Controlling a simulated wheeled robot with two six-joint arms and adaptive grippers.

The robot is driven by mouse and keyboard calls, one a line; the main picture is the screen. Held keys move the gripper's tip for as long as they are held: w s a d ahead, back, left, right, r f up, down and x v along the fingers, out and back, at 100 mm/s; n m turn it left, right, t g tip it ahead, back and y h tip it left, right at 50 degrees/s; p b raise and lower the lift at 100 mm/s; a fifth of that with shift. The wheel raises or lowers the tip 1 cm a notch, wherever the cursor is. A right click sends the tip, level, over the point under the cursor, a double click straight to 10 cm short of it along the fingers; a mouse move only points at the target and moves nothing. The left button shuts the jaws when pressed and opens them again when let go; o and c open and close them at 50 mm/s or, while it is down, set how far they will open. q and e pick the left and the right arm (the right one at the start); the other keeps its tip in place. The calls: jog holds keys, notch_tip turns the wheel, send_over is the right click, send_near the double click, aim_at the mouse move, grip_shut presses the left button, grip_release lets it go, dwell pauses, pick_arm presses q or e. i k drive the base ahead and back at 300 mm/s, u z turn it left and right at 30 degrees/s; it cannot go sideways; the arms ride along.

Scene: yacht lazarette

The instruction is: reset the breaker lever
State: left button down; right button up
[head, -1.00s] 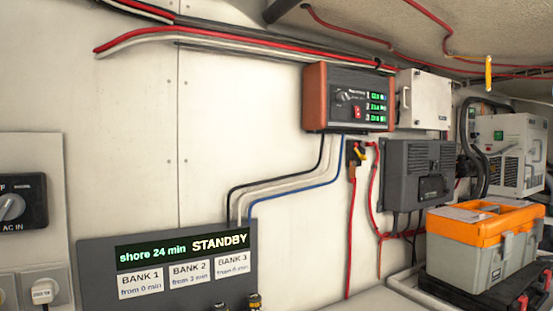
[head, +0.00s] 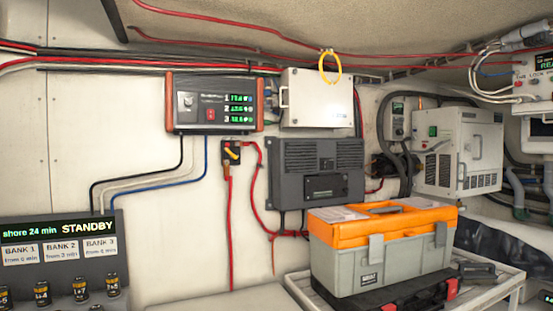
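A small black switch box (head: 231,152) with a yellow-orange lever (head: 233,153) is on the white wall, left of the grey finned unit (head: 318,172). Red cables run down from it. The lever looks tilted, but it is too small to tell its setting. No label reading "breaker" can be made out. Neither of my grippers shows in the head view.
A charger panel (head: 213,103) with green readouts is above the switch box. A grey board (head: 62,240) reading STANDBY is at lower left. An orange-lidded toolbox (head: 382,250) stands on a black case at front right. A white cabinet (head: 457,155) is behind it.

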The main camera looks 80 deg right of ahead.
aim_at(226, 150)
jog(key=u, duration=0.05)
jog(key=k, duration=0.2)
jog(key=z, duration=1.2)
